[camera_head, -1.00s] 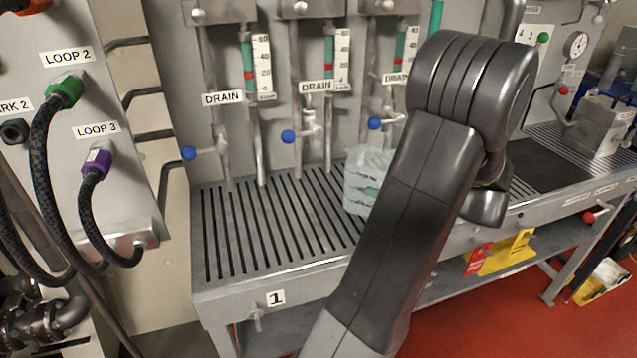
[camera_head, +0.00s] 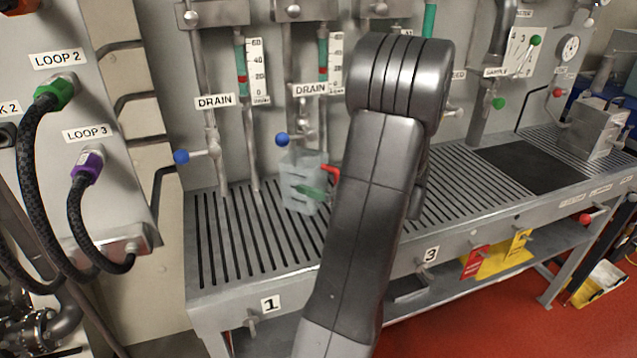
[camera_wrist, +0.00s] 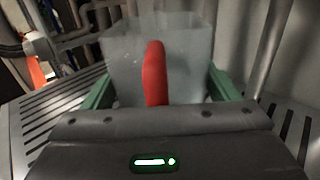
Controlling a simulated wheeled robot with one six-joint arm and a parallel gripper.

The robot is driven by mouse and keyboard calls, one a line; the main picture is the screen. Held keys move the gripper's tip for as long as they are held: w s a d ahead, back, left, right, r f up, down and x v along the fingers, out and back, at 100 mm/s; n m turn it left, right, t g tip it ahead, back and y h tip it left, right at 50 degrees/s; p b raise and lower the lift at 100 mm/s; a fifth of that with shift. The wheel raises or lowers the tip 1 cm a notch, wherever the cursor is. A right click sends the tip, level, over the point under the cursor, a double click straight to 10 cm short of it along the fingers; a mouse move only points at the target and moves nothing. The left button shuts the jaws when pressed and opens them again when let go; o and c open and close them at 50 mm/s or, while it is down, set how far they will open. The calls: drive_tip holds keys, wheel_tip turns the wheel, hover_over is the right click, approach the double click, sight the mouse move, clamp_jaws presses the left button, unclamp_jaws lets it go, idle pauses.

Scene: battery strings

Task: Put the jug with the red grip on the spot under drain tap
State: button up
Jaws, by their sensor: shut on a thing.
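The translucent jug with the red grip (camera_head: 299,176) is in the head view, over the slatted bench top below the middle drain tap with the blue knob (camera_head: 282,139). In the wrist view the jug (camera_wrist: 190,45) stands upright, its red grip (camera_wrist: 154,75) facing the camera. My gripper (camera_wrist: 160,95) has green fingers on both sides of the jug and is shut on it. I cannot tell whether the jug's base touches the slats.
A left drain tap with a blue knob (camera_head: 181,157) stands beside it. The slatted bench top (camera_head: 235,250) is clear at the front left. A dark mat (camera_head: 530,166) lies on the right. Hoses (camera_head: 75,215) hang from the left panel.

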drive_tip(key=shift+f, duration=0.2)
drive_tip(key=o, duration=1)
drive_tip(key=shift+f, duration=0.1)
drive_tip(key=shift+o, duration=0.2)
drive_tip(key=shift+d+r, duration=0.1)
drive_tip(key=shift+r, duration=0.1)
drive_tip(key=v, duration=1.2)
drive_tip(key=shift+p, duration=0.3)
